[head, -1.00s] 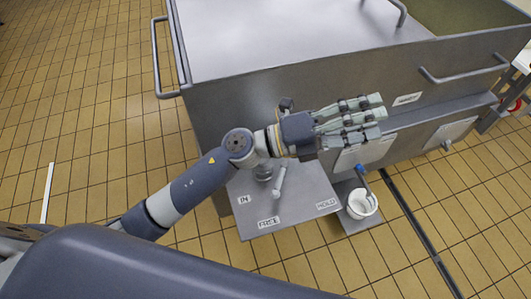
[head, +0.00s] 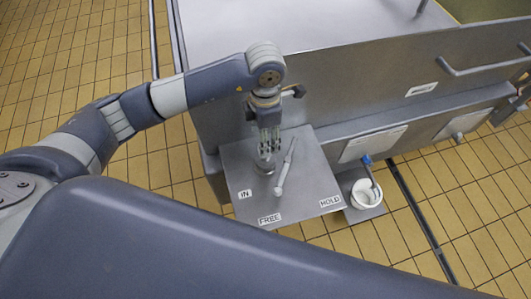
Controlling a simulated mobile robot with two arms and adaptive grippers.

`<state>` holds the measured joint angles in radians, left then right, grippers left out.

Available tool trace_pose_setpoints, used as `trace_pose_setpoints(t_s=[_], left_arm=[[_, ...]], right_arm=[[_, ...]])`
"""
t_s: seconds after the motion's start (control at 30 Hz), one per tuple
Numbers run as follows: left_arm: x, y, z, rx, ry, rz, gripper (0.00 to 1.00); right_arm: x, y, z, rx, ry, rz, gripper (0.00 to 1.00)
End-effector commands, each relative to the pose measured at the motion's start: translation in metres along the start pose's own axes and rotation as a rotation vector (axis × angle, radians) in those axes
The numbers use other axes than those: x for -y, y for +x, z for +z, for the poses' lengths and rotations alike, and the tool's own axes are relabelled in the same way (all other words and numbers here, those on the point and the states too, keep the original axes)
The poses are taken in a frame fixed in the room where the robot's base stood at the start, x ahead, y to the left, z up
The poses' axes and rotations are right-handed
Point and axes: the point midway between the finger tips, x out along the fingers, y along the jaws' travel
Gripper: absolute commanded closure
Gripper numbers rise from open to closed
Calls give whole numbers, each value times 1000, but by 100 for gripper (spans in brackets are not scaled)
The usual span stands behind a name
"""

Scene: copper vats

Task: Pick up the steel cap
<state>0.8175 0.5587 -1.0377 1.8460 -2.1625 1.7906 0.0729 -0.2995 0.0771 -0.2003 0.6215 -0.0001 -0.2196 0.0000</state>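A small round steel cap (head: 264,168) stands on the grey metal shelf, near its left side, behind the "IN" label. My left gripper (head: 269,148) points down with its fingertips just above and slightly behind the cap. The fingers overlap in this view, so how far apart they are is unclear. I cannot tell whether they touch the cap. My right gripper is out of view.
The shelf carries "IN", "FREE" and "HOLD" labels. A white bucket (head: 366,194) stands to the right. The large steel vat (head: 345,85) rises behind.

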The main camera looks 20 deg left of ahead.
Motion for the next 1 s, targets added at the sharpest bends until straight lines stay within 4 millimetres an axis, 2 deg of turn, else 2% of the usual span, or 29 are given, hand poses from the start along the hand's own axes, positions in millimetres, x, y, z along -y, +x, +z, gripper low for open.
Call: trace_pose_setpoints(t_s=[0.1,0.37,0.6,0.73,0.93,1.0], left_arm=[[1,19,0,0,0,-4,47],[-1,40,1,0,0,-5,47],[-6,75,2,3,1,-6,47],[-7,82,2,4,1,-3,47],[-7,83,2,4,2,-3,47],[-7,83,2,4,2,-3,63]], right_arm=[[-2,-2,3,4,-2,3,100],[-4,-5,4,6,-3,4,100],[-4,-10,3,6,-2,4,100],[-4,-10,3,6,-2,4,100],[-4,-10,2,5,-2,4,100],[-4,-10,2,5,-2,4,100]])
